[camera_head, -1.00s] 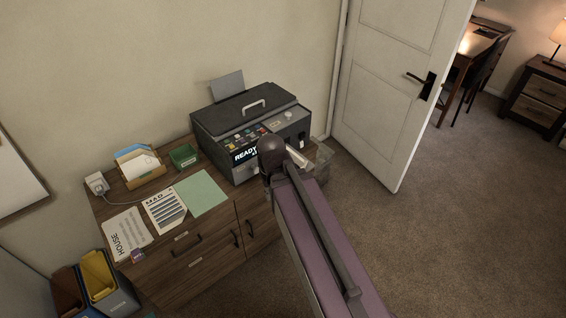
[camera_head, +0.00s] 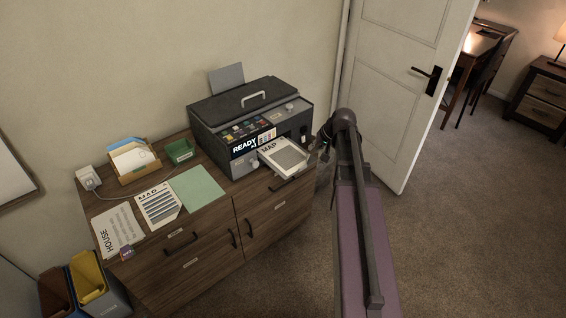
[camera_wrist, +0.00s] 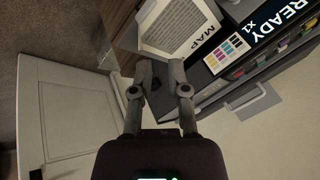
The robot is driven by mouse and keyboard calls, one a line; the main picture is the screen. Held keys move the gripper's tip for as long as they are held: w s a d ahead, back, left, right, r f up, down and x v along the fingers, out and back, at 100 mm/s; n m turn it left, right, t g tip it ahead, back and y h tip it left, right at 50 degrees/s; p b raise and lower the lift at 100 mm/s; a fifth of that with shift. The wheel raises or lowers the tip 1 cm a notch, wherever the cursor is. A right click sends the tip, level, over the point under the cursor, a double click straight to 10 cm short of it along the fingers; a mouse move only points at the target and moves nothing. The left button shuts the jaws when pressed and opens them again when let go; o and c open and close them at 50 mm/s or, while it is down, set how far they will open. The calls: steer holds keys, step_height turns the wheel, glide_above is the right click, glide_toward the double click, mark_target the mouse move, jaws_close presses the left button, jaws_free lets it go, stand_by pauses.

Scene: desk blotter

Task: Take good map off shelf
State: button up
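A sheet headed MAP (camera_head: 283,157), with a grey panel on it, lies on the output shelf at the front of the printer (camera_head: 250,120). In the wrist view the MAP sheet (camera_wrist: 178,25) shows upside down, just beyond my fingertips. A second MAP sheet (camera_head: 159,204), with dark stripes, lies on the cabinet top. My gripper (camera_wrist: 158,68) is open, with nothing between its fingers. In the head view it is mostly hidden behind my arm, to the right of the printer shelf.
The printer's screen reads READY X1 (camera_wrist: 278,22). A green sheet (camera_head: 198,188), a HOUSE sheet (camera_head: 117,230), a small green tray (camera_head: 180,151) and a paper holder (camera_head: 133,160) lie on the wooden cabinet (camera_head: 205,245). The white door (camera_head: 395,90) stands right of my arm.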

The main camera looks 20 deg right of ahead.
steer(key=w+d+m+t+b, duration=0.1)
steer(key=w+d, duration=0.1)
steer(key=d, duration=0.4)
steer(key=shift+f, duration=0.35)
steer(key=shift+f, duration=0.1)
steer(key=b+x, duration=0.7)
steer(key=x, duration=0.1)
steer(key=shift+w+f, duration=0.15)
steer(key=shift+w, duration=0.1)
steer(key=shift+b+x, duration=2.25)
steer(key=shift+x, duration=0.35)
jaws_close()
